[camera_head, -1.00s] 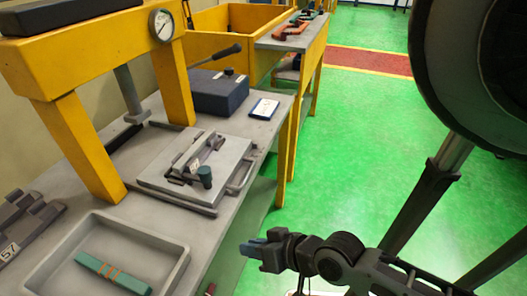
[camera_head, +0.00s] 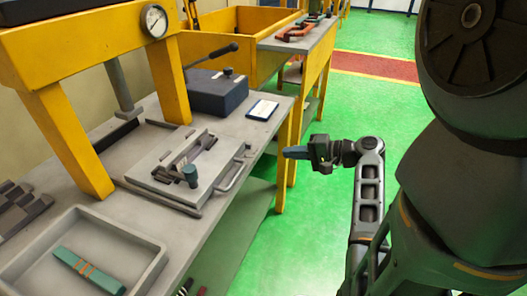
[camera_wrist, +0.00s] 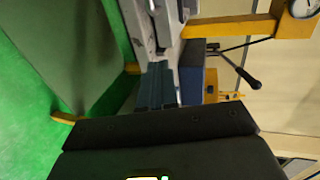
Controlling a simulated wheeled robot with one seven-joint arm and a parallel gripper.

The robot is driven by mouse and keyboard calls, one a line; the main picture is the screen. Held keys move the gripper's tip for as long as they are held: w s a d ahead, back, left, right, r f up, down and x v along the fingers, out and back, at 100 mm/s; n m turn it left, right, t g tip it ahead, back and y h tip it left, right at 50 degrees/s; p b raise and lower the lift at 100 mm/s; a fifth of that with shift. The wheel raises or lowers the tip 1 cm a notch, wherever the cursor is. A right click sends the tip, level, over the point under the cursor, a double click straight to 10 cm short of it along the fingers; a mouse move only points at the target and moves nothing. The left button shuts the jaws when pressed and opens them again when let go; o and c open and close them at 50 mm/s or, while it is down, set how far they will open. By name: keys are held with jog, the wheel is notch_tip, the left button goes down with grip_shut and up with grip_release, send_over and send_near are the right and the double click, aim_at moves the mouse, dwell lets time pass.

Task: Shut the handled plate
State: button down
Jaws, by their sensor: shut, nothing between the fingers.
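The handled plate (camera_head: 210,187) is a flat grey plate on the workbench, with a bar handle (camera_head: 232,174) along its right edge, facing the aisle. A dark slotted fixture and a dark green knob (camera_head: 190,176) sit on top of it. I cannot tell how far open the plate stands. My gripper (camera_head: 294,152) is shut and empty, out over the green floor, to the right of the handle and apart from it. In the wrist view, my blue-grey fingers (camera_wrist: 155,86) are together; part of a grey fixture shows beyond them, cut off by the top edge.
A yellow press frame (camera_head: 72,137) with a gauge (camera_head: 154,21) stands behind the plate. A dark blue box (camera_head: 216,92) with a lever and a small white-and-blue card (camera_head: 262,110) lie farther back. A grey tray (camera_head: 140,262) holds a green bar (camera_head: 88,270). The aisle floor is clear.

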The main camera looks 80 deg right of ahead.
aim_at(240, 150)
jog(key=x, duration=0.4)
jog(key=p+x, duration=0.1)
jog(key=x, duration=0.4)
jog(key=r+x, duration=0.1)
jog(key=x, duration=0.3)
jog(key=shift+w+f+p, duration=0.15)
jog(key=shift+w+p, duration=0.25)
jog(key=shift+w, duration=0.1)
jog(key=shift+w, duration=0.1)
jog(key=w+d+b, duration=0.1)
jog(key=w, duration=0.5)
jog(key=w+d+b, duration=0.1)
jog(key=w+d, duration=0.1)
jog(key=w, duration=0.4)
jog(key=w+d+b, duration=0.1)
jog(key=w+b, duration=0.1)
jog(key=w, duration=0.4)
jog(key=shift+w+d, duration=0.2)
jog(key=shift+w, duration=0.25)
jog(key=shift+w+r, duration=0.1)
jog(key=shift+r, duration=0.1)
